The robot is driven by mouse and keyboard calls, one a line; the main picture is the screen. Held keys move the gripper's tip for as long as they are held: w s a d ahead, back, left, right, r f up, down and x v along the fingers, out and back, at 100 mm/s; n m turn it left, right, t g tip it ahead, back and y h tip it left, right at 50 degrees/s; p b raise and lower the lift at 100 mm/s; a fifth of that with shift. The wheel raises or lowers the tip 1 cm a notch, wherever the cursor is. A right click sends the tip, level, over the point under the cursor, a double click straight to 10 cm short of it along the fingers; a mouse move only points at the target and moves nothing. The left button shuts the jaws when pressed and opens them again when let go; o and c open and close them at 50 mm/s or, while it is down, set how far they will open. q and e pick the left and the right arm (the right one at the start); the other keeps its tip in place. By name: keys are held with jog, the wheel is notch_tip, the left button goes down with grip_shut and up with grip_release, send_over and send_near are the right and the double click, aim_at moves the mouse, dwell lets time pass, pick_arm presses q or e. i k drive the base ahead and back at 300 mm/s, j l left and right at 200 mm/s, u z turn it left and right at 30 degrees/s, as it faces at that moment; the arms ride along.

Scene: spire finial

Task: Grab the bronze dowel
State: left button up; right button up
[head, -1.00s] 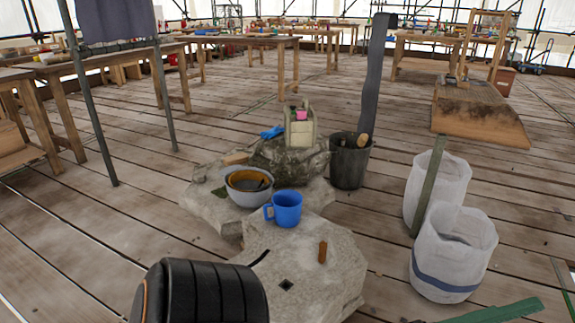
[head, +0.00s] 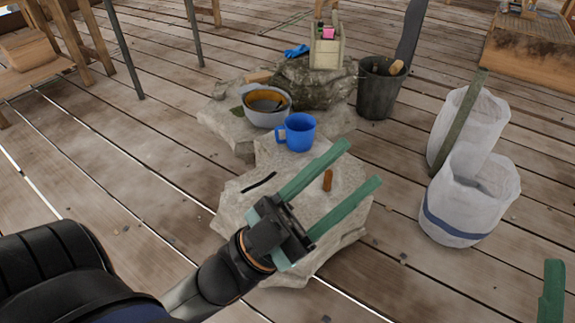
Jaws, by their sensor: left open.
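The bronze dowel (head: 327,180) is a short orange-brown rod. It stands or lies on the pale front stone block (head: 347,218); I cannot tell which. My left gripper (head: 361,163) has green fingers spread wide and reaches over the block from the lower left. A green finger of my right gripper (head: 552,290) shows at the lower right edge; the rest is cut off.
A blue mug (head: 299,132) stands behind the dowel, beside a grey bowl (head: 264,119). A thin dark strip (head: 259,183) lies on the block, left of the gripper. A dark bucket (head: 376,97) and two white sacks (head: 462,220) stand to the right. Plank floor surrounds the stones.

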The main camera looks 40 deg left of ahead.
aim_at(329, 174)
jog(key=i+l+u, duration=0.1)
jog(key=u, duration=0.35)
jog(key=i+l+u, duration=0.1)
jog(key=u, duration=0.3)
jog(key=i+l+u, duration=0.1)
jog(key=u, duration=0.35)
jog(key=i+l+u, duration=0.2)
jog(key=l+u, duration=0.15)
jog(key=i+l+u, duration=0.15)
jog(key=l+u, duration=0.6)
jog(key=i, duration=0.05)
